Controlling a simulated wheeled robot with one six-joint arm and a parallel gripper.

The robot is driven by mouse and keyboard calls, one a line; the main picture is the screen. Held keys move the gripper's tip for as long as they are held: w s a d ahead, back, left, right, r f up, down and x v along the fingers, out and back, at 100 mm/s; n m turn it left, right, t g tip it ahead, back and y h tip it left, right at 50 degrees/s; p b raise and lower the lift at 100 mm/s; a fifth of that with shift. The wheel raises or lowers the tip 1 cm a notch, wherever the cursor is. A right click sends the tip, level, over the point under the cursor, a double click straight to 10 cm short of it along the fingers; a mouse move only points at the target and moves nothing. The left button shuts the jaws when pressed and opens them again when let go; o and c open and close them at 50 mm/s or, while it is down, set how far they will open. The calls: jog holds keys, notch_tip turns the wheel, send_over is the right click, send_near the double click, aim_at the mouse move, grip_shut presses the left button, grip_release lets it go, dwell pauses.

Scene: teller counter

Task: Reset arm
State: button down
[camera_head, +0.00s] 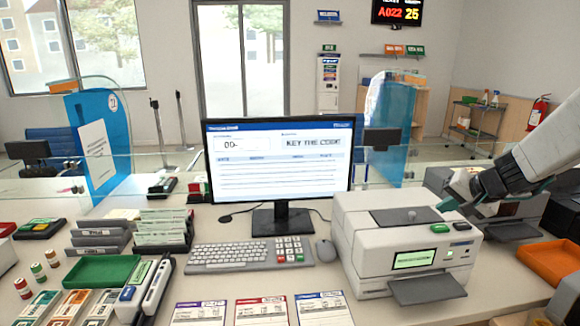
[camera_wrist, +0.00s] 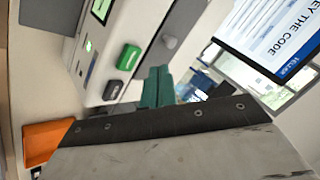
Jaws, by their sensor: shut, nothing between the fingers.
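My gripper (camera_head: 449,205) is at the right, at the end of my arm, with its teal fingers above the back right part of a white desktop machine (camera_head: 350,245). In the wrist view the fingers (camera_wrist: 157,86) are together and empty. The machine has a lit green screen (camera_head: 413,259), a green button (camera_head: 440,228) and a dark button beside it on top. In the wrist view the green button (camera_wrist: 129,57) is left of the fingers, apart from them as far as I can tell.
A monitor (camera_head: 280,165) reads "KEY THE CODE". A keyboard (camera_head: 235,256), keypad (camera_head: 291,249) and mouse (camera_head: 326,250) lie before it. An orange tray (camera_head: 550,258) is at the right, a green tray (camera_head: 103,270) at the left. Printed forms (camera_head: 260,310) lie at the front. Glass screens stand behind.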

jog(key=s+a+n+g+y, duration=0.25)
jog(key=s+a+g, duration=0.25)
jog(key=s+a, duration=0.85)
jog(key=s+a+r+n+g+h, duration=0.1)
jog(key=s+a+n+h, duration=0.1)
jog(key=s, duration=0.7)
jog(key=s+a+r+n+g+h, duration=0.1)
jog(key=s+r+n+h, duration=0.1)
jog(key=s, duration=0.8)
jog(key=shift+a+r+n+h, duration=0.25)
jog(key=shift+a+n+h, duration=0.1)
jog(key=shift+n, duration=0.3)
